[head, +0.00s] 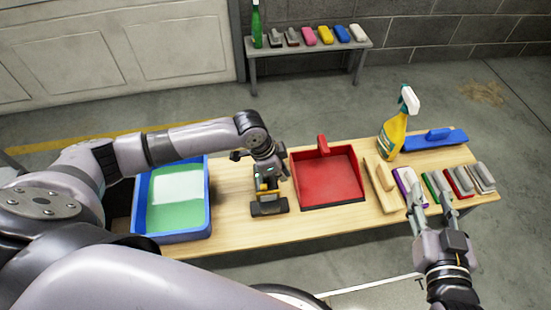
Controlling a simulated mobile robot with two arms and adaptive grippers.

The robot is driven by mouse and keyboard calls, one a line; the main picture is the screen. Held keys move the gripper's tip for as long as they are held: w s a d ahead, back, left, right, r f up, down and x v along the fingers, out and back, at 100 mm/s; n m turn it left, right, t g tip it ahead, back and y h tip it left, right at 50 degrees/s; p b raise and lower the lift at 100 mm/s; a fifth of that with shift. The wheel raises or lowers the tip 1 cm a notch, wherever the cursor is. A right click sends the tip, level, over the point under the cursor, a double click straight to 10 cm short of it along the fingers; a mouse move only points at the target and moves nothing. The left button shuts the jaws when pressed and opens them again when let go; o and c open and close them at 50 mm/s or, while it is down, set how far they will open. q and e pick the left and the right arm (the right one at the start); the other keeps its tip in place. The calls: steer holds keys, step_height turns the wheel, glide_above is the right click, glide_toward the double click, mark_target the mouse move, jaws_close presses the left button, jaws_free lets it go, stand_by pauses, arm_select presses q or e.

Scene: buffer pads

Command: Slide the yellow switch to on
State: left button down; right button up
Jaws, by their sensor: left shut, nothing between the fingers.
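A small dark device with a yellow part (266,184) and a dark, wide base (269,209) stands on the wooden table, left of the red dustpan. The yellow part may be the switch; its position cannot be read. My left gripper (268,178) points down at this device from above, shut with nothing between its fingers. It partly hides the device, and I cannot tell whether it touches. My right gripper (428,197) is open over the table's front right edge, its fingers apart near the purple pad (405,184).
A blue tray (203,222) with green and white contents stands left. The red dustpan (325,180), a wooden-handled brush (381,186), a yellow spray bottle (394,135), a blue float (436,139) and several pads (458,182) fill the right. A bench (310,49) stands behind.

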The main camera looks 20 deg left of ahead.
mark_target(275, 188)
arm_select(q)
steer(key=p+v, duration=0.2)
steer(key=v, duration=0.4)
arm_select(e)
steer(key=s+d+f+g+h, duration=0.2)
steer(key=s+f+g, duration=0.4)
steer(key=f, duration=0.3)
steer(key=shift+s+d+g, duration=0.3)
steer(key=shift+s+d, duration=0.2)
steer(key=shift+d, duration=0.1)
